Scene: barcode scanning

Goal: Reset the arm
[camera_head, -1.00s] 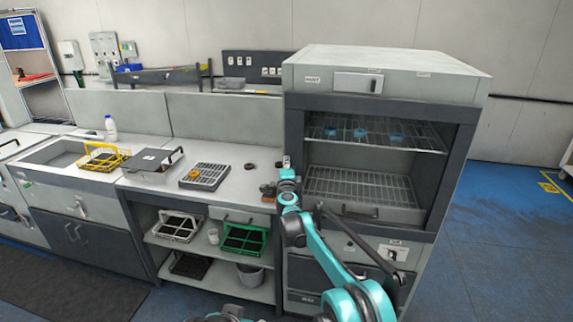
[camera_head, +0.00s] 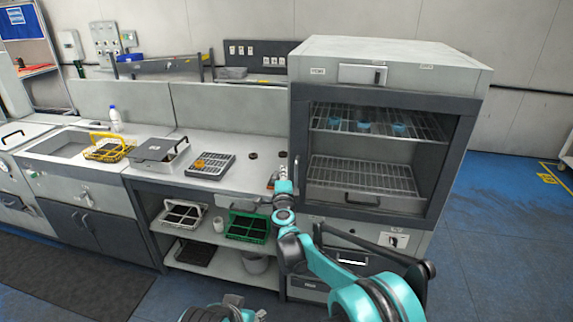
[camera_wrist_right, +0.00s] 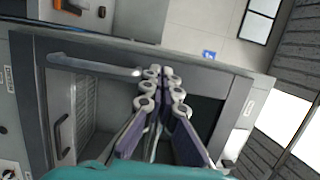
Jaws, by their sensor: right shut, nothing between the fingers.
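My right arm (camera_head: 330,265) reaches up from the lower right in the head view, in front of the counter and the oven-like cabinet. My right gripper (camera_head: 283,168) is small there, near the counter's right end. In the right wrist view the right gripper (camera_wrist_right: 163,75) is shut and empty, its fingertips together. Behind it is the cabinet front with a long handle (camera_wrist_right: 95,64). Part of my left arm (camera_head: 215,314) shows at the bottom edge of the head view; its finger state is unclear.
The open cabinet (camera_head: 297,120) holds wire racks with several blue items (camera_head: 364,127). The counter carries a grey slotted tray (camera_head: 213,168), a lidded box (camera_head: 155,150), a yellow basket (camera_head: 110,150) and a white bottle (camera_head: 115,118). A green crate (camera_head: 246,228) sits on the shelf below.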

